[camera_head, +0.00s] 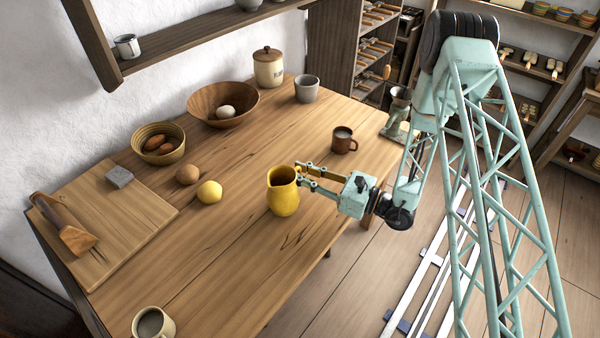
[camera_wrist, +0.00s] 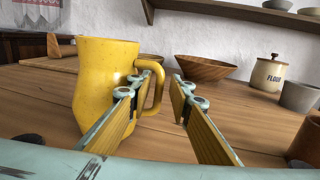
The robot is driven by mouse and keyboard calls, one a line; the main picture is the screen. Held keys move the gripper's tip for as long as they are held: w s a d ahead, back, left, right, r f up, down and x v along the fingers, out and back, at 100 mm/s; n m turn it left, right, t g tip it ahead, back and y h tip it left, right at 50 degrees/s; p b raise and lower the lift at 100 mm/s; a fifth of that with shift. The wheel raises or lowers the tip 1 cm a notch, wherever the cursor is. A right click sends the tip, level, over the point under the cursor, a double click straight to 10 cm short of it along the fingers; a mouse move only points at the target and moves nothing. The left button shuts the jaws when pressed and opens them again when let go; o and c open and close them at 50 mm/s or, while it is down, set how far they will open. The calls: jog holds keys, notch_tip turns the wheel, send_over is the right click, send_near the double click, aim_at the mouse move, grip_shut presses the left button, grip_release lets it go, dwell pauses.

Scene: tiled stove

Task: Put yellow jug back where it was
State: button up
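The yellow jug (camera_head: 283,190) stands upright on the wooden table, near its front edge. In the wrist view the jug (camera_wrist: 95,85) fills the left side, with its handle (camera_wrist: 155,85) facing right. My gripper (camera_head: 300,175) is at the jug's right side, at handle height. Its two fingers are spread apart in the wrist view (camera_wrist: 155,95). I cannot tell whether the left finger touches the jug.
A brown mug (camera_head: 343,141) stands behind my gripper. A yellow fruit (camera_head: 209,192) and a brown round item (camera_head: 188,174) lie left of the jug. The table's front middle is clear.

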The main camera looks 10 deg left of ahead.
jog(key=shift+r, duration=0.15)
jog(key=shift+p+v, duration=0.5)
jog(key=shift+v, duration=5.5)
jog(key=shift+r, duration=0.2)
jog(key=s+r+n+g+h, duration=0.3)
jog(key=s+r+n+g, duration=0.25)
jog(key=s+r, duration=0.55)
jog(key=s+r+n+g+h, duration=0.2)
jog(key=s+r+n+g, duration=0.4)
jog(key=r, duration=1)
jog(key=s+d+r+n+t+h, duration=0.4)
jog(key=s+d+r+t+h, duration=0.1)
jog(key=s+d, duration=0.5)
jog(key=s+d+r+n+t+h, duration=0.5)
jog(key=s+d+r+h, duration=0.2)
jog(key=d, duration=0.8)
jog(key=shift+s+r+t+h, duration=0.35)
jog(key=shift+s+r, duration=1)
jog(key=shift+s, duration=0.4)
